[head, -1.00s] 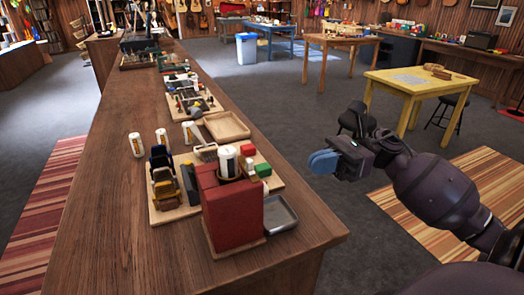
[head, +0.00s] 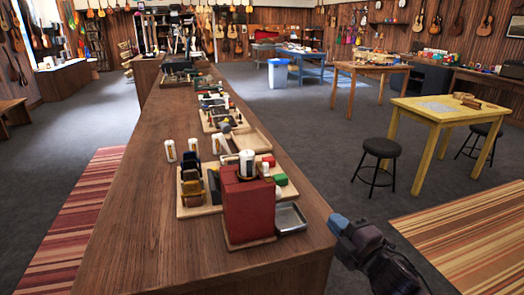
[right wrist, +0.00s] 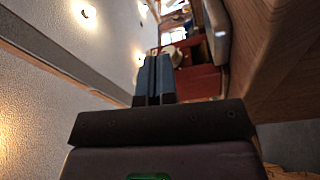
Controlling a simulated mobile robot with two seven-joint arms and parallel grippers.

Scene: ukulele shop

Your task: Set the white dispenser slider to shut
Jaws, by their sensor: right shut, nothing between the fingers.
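A red dispenser-like box (head: 250,207) stands upright at the near end of the long wooden counter, with a white cylinder (head: 246,163) on its top. A small grey metal tray (head: 290,217) sits at its right foot. I cannot make out a slider or its setting. My right gripper (head: 339,223), with blue fingers, is shut and empty beyond the counter's right edge, apart from the box and right of the tray. In the right wrist view its fingers (right wrist: 153,78) are together, with the red box (right wrist: 198,82) beyond them. My left gripper is not in view.
The counter (head: 130,225) has bare wood on its left side. Boards with small tools and several small white cylinders stand behind the box. A black stool (head: 377,150) and a yellow table (head: 440,112) stand to the right, with open floor between them and the counter.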

